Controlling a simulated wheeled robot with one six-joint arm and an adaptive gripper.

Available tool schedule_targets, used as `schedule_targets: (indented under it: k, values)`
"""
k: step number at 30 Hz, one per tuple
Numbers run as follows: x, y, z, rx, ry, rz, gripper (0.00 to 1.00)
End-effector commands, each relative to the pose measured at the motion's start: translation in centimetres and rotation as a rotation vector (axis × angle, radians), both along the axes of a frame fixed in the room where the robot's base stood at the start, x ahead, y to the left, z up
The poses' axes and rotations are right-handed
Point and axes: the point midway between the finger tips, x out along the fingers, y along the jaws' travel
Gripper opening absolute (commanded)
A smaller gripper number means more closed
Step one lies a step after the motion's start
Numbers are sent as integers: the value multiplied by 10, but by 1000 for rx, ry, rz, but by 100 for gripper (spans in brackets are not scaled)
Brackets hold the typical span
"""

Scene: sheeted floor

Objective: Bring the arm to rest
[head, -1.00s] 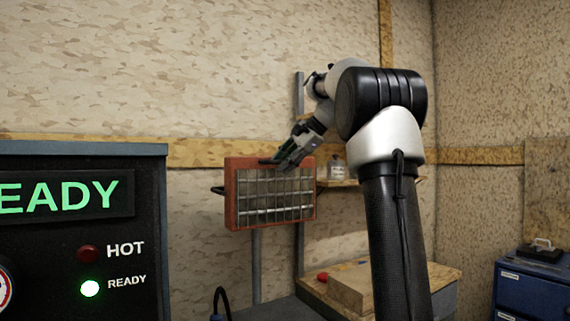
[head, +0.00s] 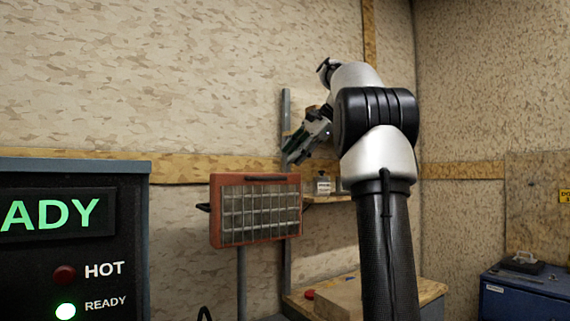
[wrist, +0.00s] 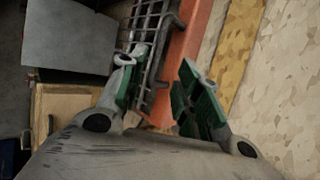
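My arm stands at the right of the head view, its forearm folded back toward the wall. My gripper (head: 299,146) is above the upper right corner of an orange-framed grille panel (head: 218,232) on a post. In the wrist view the two green-padded fingers of my gripper (wrist: 165,78) stand apart with nothing held between them. The panel's orange frame (wrist: 183,55) and dark grille show beyond the fingers. In the head view the gripper is small and partly overlaps the grey upright behind it.
A black control box (head: 105,250) with a lit READY sign stands at the left. A small shelf (head: 322,198) with a jar is behind the arm. A wooden box (head: 335,297) sits low in the middle. A blue cabinet (head: 525,300) stands at the right.

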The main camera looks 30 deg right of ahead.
Motion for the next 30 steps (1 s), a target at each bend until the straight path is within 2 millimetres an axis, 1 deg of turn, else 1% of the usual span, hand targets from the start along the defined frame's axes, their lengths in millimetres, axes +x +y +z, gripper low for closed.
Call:
schedule_targets:
  k: [4, 19, 22, 24, 26, 27, 29, 30]
  values:
    - [-3, -2, 4, 0, 0, 0, 34]
    - [-3, -2, 4, -5, -3, 6, 34]
    - [-1, -4, 5, -43, -38, 37, 34]
    - [5, -13, 4, -110, -83, 61, 34]
    - [9, -26, -16, -173, -86, 82, 34]
    - [11, -34, -33, -206, -77, 93, 34]
    - [7, -45, -61, -268, -57, 117, 34]
    - [0, -49, -77, -313, -45, 137, 34]
